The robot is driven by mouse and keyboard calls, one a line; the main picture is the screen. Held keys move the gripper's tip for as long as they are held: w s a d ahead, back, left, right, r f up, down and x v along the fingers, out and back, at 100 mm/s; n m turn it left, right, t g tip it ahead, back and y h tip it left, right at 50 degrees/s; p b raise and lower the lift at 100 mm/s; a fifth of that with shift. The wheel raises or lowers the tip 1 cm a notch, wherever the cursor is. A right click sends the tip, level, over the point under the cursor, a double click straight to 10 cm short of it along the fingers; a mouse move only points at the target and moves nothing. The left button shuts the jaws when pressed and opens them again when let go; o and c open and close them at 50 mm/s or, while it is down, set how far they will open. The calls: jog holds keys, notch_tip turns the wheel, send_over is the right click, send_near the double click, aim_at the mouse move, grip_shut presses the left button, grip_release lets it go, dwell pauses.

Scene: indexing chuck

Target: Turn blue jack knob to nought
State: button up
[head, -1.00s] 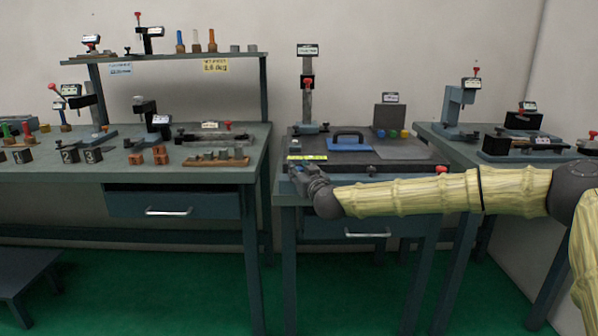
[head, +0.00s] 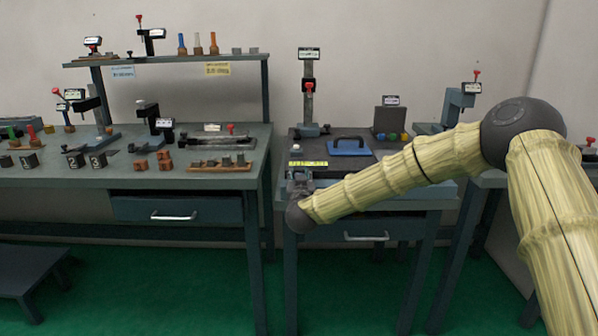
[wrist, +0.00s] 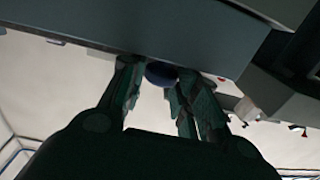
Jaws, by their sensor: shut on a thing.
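The blue jack knob (wrist: 160,73) shows in the wrist view as a dark blue rounded end between my two fingers, close to the edge of a grey slab (wrist: 130,22). My gripper (wrist: 158,90) is shut on it, with one finger on each side. Any mark or scale on the knob is hidden. In the head view, my gripper (head: 299,182) is at the front left corner of the middle bench (head: 370,192). The knob itself cannot be made out there.
The left bench (head: 90,178) holds several fixtures.

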jog(key=m+h+p, duration=0.1)
jog(key=h, duration=0.1)
jog(key=m+g+h+p, duration=0.1)
jog(key=m+h+p, duration=0.1)
jog(key=h, duration=0.1)
jog(key=m+h+p, duration=0.1)
jog(key=m+h, duration=0.1)
jog(key=h, duration=0.1)
jog(key=shift+w+a+r+g+p, duration=0.1)
jog(key=shift+a+g+p, duration=0.2)
jog(key=shift+a, duration=0.1)
jog(key=shift+w+a+m+g+h+p, duration=0.1)
jog(key=shift+m+g+h+p, duration=0.25)
jog(key=shift+m+g+h, duration=0.8)
jog(key=shift+m+g+h+p, duration=0.35)
jog(key=shift+m+g+h, duration=0.2)
jog(key=shift+m+h, duration=0.65)
jog(key=shift+h, duration=0.35)
jog(key=o, duration=1)
jog(key=shift+a, duration=0.1)
jog(key=v, duration=0.7)
jog(key=shift+s+a, duration=0.3)
